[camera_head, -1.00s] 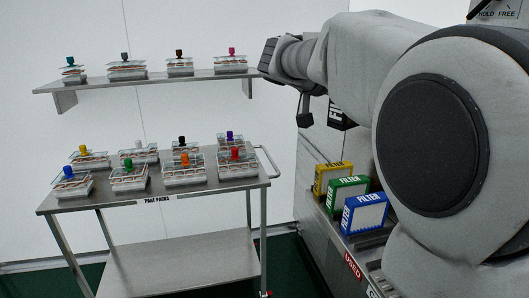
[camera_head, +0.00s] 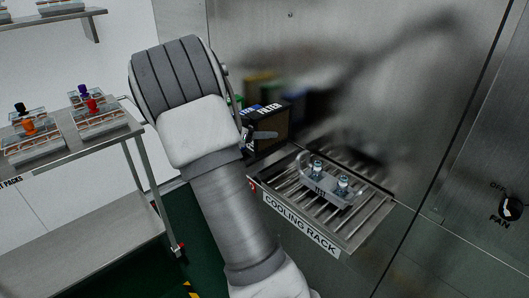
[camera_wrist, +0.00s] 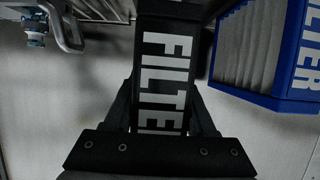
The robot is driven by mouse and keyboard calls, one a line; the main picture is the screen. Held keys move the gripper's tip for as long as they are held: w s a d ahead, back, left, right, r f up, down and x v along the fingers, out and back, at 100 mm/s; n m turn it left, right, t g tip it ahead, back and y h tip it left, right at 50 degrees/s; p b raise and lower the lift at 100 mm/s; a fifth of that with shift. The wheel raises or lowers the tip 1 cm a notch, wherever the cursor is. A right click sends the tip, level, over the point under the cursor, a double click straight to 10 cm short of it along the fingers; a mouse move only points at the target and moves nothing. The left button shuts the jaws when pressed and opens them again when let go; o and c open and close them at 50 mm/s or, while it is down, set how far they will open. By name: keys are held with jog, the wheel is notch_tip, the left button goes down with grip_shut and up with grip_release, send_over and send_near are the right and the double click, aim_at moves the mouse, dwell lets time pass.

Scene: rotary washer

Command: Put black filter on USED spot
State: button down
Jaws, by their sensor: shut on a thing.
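My gripper (camera_wrist: 163,108) is shut on the black filter (camera_wrist: 165,60), with one finger on each side of it in the wrist view. White FILTER lettering runs along the filter's face. The USED spot is mostly hidden by my arm; only a sliver of a red label (camera_head: 253,184) shows.
A blue filter (camera_wrist: 258,45) stands close to the right of the held one in the wrist view. The cooling rack (camera_head: 352,222) holds a small clear rotor pack (camera_head: 330,185). A steel wall (camera_head: 340,60) rises behind. A cart (camera_head: 90,145) with packs stands at left.

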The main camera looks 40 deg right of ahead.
aim_at(264, 146)
jog(key=shift+f, duration=2.7)
jog(key=shift+f+b, duration=0.2)
jog(key=shift+b, duration=0.25)
jog(key=shift+c, duration=1.1)
grip_release()
jog(key=shift+r, duration=0.1)
